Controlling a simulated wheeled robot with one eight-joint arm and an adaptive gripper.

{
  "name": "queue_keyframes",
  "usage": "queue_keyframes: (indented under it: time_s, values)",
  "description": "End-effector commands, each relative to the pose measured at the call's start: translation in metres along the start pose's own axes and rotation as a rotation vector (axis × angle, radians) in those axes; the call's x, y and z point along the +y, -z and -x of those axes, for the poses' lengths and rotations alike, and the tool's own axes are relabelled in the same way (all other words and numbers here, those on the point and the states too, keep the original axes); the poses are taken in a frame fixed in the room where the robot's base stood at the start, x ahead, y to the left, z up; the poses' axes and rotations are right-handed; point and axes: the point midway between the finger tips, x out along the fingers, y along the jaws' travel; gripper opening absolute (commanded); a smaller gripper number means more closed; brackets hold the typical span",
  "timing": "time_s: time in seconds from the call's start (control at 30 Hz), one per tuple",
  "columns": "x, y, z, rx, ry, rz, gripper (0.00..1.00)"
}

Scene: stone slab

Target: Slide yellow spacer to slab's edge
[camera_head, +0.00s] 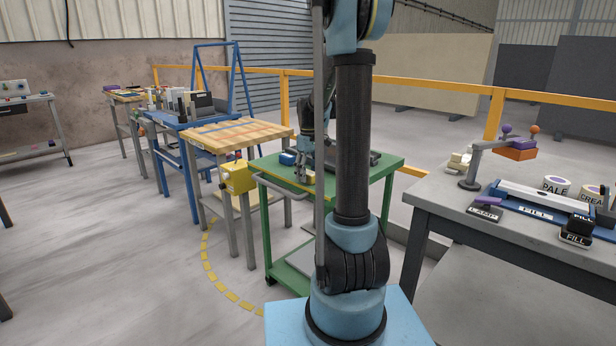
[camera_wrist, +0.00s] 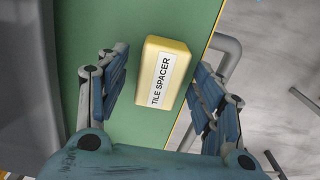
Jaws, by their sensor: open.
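The yellow spacer (camera_wrist: 163,72), a block labelled "TILE SPACER", lies on the green bench top (camera_wrist: 95,25) in the wrist view. It sits close to the bench's yellow-lined edge, slightly tilted in the picture. My gripper (camera_wrist: 160,68) is open, with one finger on each side of the spacer. There is a wide gap to the left finger; the right finger is close, and I cannot tell whether it touches. A grey surface (camera_wrist: 22,70), which looks like the slab, lies at the left. In the head view my gripper is small and partly behind my arm over the green bench (camera_head: 270,172).
A grey rail (camera_wrist: 228,60) runs just outside the bench edge. A grey table (camera_head: 450,215) with tins and tools stands at right. A wooden-topped table (camera_head: 235,133) stands at left.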

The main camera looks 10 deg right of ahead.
Motion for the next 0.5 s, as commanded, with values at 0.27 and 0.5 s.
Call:
queue_keyframes:
  time_s: [0.27,0.5]
  values:
    - [-0.0003,-0.0004,-0.0084,0.0,0.0,0.0,0.61]
    - [-0.0001,-0.0003,-0.0081,0.0,0.0,0.0,0.45]
